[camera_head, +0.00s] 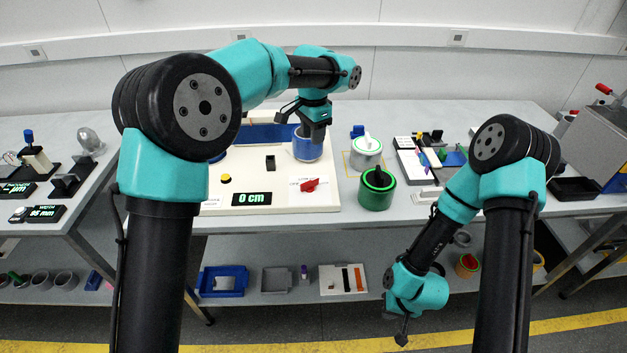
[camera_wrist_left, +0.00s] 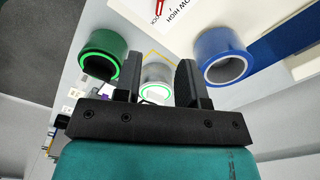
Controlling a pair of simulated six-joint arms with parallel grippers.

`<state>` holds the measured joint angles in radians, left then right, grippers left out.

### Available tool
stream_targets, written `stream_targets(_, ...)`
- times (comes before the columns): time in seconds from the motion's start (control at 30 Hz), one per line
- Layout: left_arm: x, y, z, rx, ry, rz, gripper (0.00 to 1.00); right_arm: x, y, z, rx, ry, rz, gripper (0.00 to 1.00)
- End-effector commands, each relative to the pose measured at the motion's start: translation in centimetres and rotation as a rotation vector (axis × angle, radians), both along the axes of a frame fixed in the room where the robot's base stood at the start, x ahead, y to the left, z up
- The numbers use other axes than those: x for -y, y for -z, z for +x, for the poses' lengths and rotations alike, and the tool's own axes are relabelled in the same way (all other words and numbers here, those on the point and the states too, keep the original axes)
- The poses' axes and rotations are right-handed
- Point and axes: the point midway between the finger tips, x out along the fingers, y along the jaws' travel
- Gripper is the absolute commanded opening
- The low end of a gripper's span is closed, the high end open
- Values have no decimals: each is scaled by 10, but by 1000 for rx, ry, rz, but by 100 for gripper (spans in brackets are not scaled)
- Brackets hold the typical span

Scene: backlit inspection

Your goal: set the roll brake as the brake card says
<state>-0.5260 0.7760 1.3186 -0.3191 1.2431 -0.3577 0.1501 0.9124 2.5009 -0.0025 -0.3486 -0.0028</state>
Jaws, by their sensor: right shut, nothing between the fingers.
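A red brake lever (camera_head: 309,185) sits on a white labelled patch at the front right of the white machine base (camera_head: 240,165). The lever also shows at the top edge of the left wrist view (camera_wrist_left: 157,8), beside lettering that I can only partly read. I cannot make out a setting on a brake card. A blue roll (camera_head: 305,150) stands upright at the base's right side; my left gripper (camera_head: 316,138) hangs over it in the head view. In the left wrist view the fingers are apart and empty, with the blue roll (camera_wrist_left: 222,55) beside them. My right gripper (camera_head: 402,339) is shut, low before the bench.
A display (camera_head: 252,198) reads 0 cm, with a yellow button (camera_head: 226,179) near it. A green roll (camera_head: 377,188) and a white roll (camera_head: 365,155) stand right of the base. A lower shelf holds a blue tray (camera_head: 222,281) and other items.

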Motion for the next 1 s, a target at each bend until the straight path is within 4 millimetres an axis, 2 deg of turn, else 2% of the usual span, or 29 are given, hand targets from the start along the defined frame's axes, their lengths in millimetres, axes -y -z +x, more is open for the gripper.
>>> stream_targets(0.27, 0, 27, 0, -3, 0, 1, 37, 0, 0, 0, 0, 0, 0, 0)
stream_targets(1.0, -1, 151, -1, -4, -1, 1, 37, 0, 0, 0, 0, 0, 0, 0)
